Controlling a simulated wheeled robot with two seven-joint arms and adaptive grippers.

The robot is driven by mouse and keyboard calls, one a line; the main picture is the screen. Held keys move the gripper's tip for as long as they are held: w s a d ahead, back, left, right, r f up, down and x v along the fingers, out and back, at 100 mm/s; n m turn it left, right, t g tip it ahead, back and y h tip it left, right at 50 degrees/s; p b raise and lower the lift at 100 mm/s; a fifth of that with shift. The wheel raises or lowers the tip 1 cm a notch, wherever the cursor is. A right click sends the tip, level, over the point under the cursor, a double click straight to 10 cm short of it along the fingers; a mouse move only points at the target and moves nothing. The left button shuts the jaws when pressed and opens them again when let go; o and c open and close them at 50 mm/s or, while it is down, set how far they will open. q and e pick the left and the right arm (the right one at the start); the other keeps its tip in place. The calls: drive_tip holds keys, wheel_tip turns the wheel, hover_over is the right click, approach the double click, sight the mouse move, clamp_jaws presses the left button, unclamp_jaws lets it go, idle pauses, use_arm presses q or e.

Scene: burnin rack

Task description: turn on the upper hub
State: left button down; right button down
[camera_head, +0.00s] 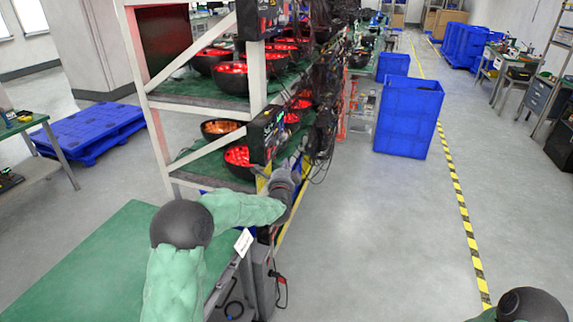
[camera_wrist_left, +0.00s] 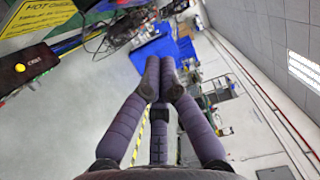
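The upper hub (camera_head: 258,18) is a black box on the end post of the rack, at the top of the head view. A lower, similar black box (camera_head: 266,135) with small lights hangs below it. My left gripper (camera_head: 284,184) is beside the rack, just below and right of the lower box, well below the upper hub. In the left wrist view its fingers (camera_wrist_left: 160,72) come together with nothing visible between them. My right gripper is out of view.
The rack shelves (camera_head: 200,100) hold several dark bowls with red glow. Cables hang along the rack's right side. Blue crates (camera_head: 408,118) stand on the floor to the right. A green table (camera_head: 100,250) is at lower left. The aisle floor (camera_head: 350,240) is clear.

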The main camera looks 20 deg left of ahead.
use_arm(q)
drive_tip(key=p+v, duration=0.1)
drive_tip(key=v, duration=0.8)
drive_tip(key=shift+s+a, duration=0.2)
drive_tip(key=shift+a, duration=0.05)
drive_tip(key=shift+f, duration=0.1)
drive_tip(key=s+d+f+n+g+h, duration=0.2)
drive_tip(key=s+f+g, duration=0.15)
drive_tip(key=f, duration=0.55)
drive_tip(key=s+d+f+n+g+h, duration=0.1)
drive_tip(key=s+d+f+n+g, duration=0.3)
drive_tip(key=f, duration=0.6)
drive_tip(key=s+d+f+n+h, duration=0.1)
drive_tip(key=s+f+h, duration=0.1)
drive_tip(key=s+f, duration=0.5)
drive_tip(key=s+d+f+n+g+h, duration=0.1)
drive_tip(key=s+d+f+n+g, duration=0.1)
drive_tip(key=s+f, duration=0.3)
drive_tip(key=s+d+f+n+g+h, duration=0.1)
drive_tip(key=s+f+n+g, duration=0.3)
drive_tip(key=s, duration=0.9)
drive_tip(key=s+d+f+n+g, duration=0.3)
drive_tip(key=s+d+f+n, duration=0.1)
drive_tip(key=s+f, duration=0.3)
drive_tip(key=shift+s+n+g+h, duration=0.4)
drive_tip(key=shift+s+n, duration=0.2)
drive_tip(key=shift+s, duration=0.55)
